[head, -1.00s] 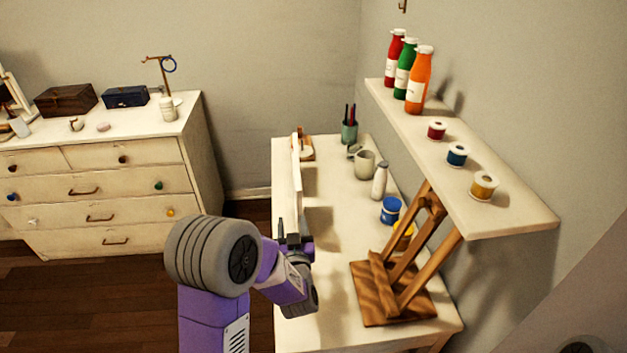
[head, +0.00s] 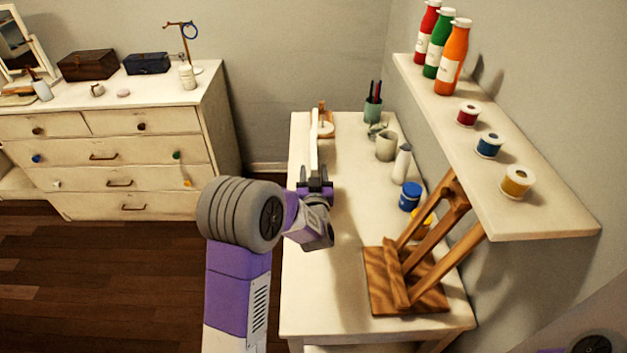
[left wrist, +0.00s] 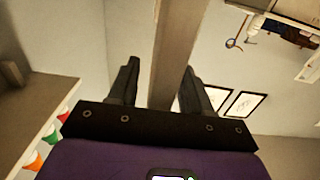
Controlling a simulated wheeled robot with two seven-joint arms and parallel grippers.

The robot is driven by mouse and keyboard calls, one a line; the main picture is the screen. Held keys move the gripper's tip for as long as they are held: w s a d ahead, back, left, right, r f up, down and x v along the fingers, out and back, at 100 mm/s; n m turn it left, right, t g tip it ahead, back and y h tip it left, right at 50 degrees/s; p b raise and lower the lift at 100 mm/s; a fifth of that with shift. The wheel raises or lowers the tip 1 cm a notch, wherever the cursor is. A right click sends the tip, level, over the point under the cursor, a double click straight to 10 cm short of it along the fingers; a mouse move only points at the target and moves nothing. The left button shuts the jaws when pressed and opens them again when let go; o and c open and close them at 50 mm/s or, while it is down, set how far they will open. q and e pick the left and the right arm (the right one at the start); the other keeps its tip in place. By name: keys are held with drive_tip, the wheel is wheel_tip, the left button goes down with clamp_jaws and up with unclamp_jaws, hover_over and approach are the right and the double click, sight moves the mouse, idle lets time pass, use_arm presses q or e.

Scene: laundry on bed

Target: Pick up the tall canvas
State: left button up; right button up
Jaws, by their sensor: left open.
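The tall canvas (head: 314,145) is a thin pale panel, seen nearly edge-on, standing upright at the left side of the white table. In the left wrist view it is a long beige strip (left wrist: 180,45) running between my fingers. My left gripper (head: 315,186) is at the near end of the canvas, its dark fingers open, one on each side. In the left wrist view the open fingers (left wrist: 161,75) show gaps to the strip. The near lower part of the canvas is hidden by my gripper. My right gripper is not seen.
The white table (head: 345,255) holds a wooden easel (head: 407,285), a blue paint jar (head: 410,196), a white bottle (head: 401,164), mugs and a pen cup (head: 373,108). A shelf (head: 540,215) with bottles and small pots overhangs its right side. A dresser (head: 105,165) stands left.

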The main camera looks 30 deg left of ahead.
use_arm(q)
clamp_jaws()
drive_tip(key=shift+r, duration=0.1)
idle(0.3)
